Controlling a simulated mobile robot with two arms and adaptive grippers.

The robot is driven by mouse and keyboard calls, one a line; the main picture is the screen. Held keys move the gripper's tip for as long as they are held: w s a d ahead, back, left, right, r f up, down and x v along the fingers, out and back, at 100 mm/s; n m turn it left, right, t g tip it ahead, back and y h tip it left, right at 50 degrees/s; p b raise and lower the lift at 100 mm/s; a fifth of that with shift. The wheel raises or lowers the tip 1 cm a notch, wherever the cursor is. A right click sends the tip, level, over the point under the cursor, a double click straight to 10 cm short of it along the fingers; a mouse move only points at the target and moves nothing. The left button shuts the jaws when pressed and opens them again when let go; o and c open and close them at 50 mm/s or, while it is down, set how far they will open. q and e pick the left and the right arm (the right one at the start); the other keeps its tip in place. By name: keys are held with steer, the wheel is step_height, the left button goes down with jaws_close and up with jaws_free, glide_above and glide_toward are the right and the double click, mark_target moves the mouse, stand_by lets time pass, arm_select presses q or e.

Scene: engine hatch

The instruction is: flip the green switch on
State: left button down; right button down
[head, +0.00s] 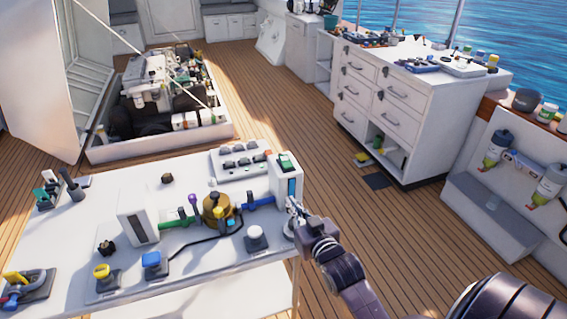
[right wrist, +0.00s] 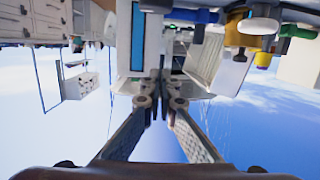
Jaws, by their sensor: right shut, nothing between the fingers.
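The green switch (head: 285,160) sits on top of a white box with a blue stripe (head: 291,187), at the right back corner of the white table. I cannot tell its on or off position. My right gripper (head: 293,207) is in front of and below the switch, near the box's front face. In the right wrist view, which is upside down, the right gripper's fingers (right wrist: 160,82) are shut together with nothing between them. The box (right wrist: 138,40) is just beyond the fingertips there; the green switch cannot be made out. My left gripper is not in view.
The white table (head: 200,275) holds a brass valve (head: 216,207), a white button (head: 255,235), a blue button (head: 152,260) and a grey switch panel (head: 240,160). A white drawer cabinet (head: 390,105) stands behind to the right. Open wooden floor lies between.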

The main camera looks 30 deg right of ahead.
steer(key=w+d+r+t+h, duration=0.1)
steer(key=d+r+t, duration=0.1)
steer(key=r, duration=0.5)
steer(key=shift+w+d+r+m+t, duration=0.25)
steer(key=shift+d+m+t, duration=0.15)
steer(key=shift+d, duration=0.35)
steer(key=r+p, duration=0.1)
steer(key=p, duration=0.1)
glide_above(286, 165)
steer(key=shift+s+a+r, duration=0.1)
steer(key=shift+s, duration=0.35)
steer(key=f, duration=0.2)
steer(key=shift+w+f, duration=0.2)
steer(key=shift+f, duration=0.1)
steer(key=shift+w+f, duration=0.25)
steer(key=shift+f, duration=0.55)
